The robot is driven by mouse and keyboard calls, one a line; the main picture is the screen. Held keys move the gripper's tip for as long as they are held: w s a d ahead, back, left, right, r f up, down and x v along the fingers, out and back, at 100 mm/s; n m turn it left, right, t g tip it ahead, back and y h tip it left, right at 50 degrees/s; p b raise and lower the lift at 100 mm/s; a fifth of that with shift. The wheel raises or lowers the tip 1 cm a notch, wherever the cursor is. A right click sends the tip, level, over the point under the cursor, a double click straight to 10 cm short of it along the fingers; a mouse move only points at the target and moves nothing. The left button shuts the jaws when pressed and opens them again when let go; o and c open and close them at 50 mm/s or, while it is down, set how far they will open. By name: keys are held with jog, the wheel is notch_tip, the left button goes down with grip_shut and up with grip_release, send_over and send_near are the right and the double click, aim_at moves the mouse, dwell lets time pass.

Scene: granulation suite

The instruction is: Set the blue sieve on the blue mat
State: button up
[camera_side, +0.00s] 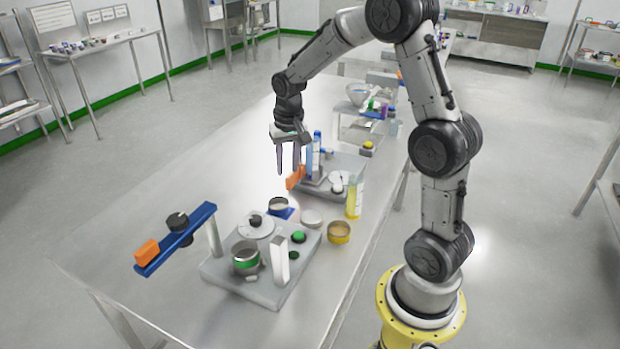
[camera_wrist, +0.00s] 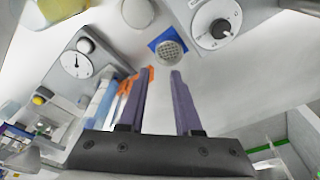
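A round mesh sieve (camera_side: 279,203) sits on the blue mat (camera_side: 289,214) near the middle of the table; its band looks dark blue in the side view. In the wrist view, the sieve (camera_wrist: 171,53) lies flat on the blue mat (camera_wrist: 154,44), whose corners show around it. My gripper (camera_side: 288,170) is raised above the table, behind the sieve and apart from it. Its two purple fingers are spread with nothing between them; in the wrist view the gripper (camera_wrist: 160,72) points toward the sieve and mat.
Beside the mat stand a grey device (camera_side: 222,270) with a green-banded sieve (camera_side: 246,260), a yellow sieve (camera_side: 339,233), a pale round lid (camera_side: 311,217) and a yellow bottle (camera_side: 355,197). A blue beam (camera_side: 185,235) is at left.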

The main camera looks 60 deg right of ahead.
jog(key=s+a+r+n+t, duration=0.1)
jog(key=s+a+r+n, duration=0.2)
jog(key=s+a, duration=0.2)
jog(key=s+a+r+n+t, duration=0.1)
jog(key=s+a+r, duration=0.3)
jog(key=s, duration=0.5)
jog(key=s+a+r+n+t+y, duration=0.1)
jog(key=s+a+r+n+t, duration=0.1)
jog(key=s+a+r+n, duration=0.2)
jog(key=s+a, duration=0.3)
jog(key=shift+s+a+n, duration=0.15)
jog(key=shift+a+n, duration=0.15)
jog(key=shift+a, duration=0.1)
